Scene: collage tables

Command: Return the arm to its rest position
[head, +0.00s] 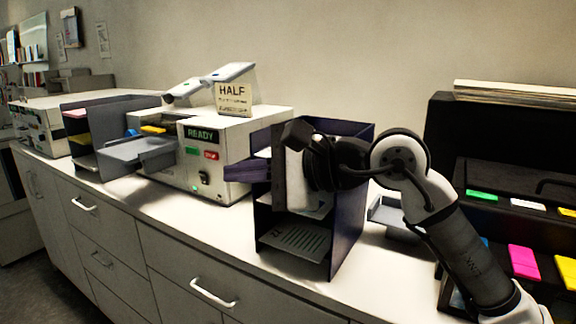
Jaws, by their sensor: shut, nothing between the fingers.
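My arm comes in from the lower right, bends at a raised elbow and reaches left over the counter. My gripper (285,170) is at its end, in front of a dark purple upright shelf unit (349,205). It is shut, with nothing seen held in it. The fingertips are hard to make out against the purple unit. I cannot tell whether the gripper touches the unit. The gripper and wrist hide part of the unit's upper shelves; its lowest shelf (296,240) shows below them.
A white machine (245,140) with a READY display and a HALF sign stands left of the gripper, with a grey tray (140,152) beside it. A black case (445,130) with coloured labels stands right, close to my arm. The counter's front strip (215,225) is clear.

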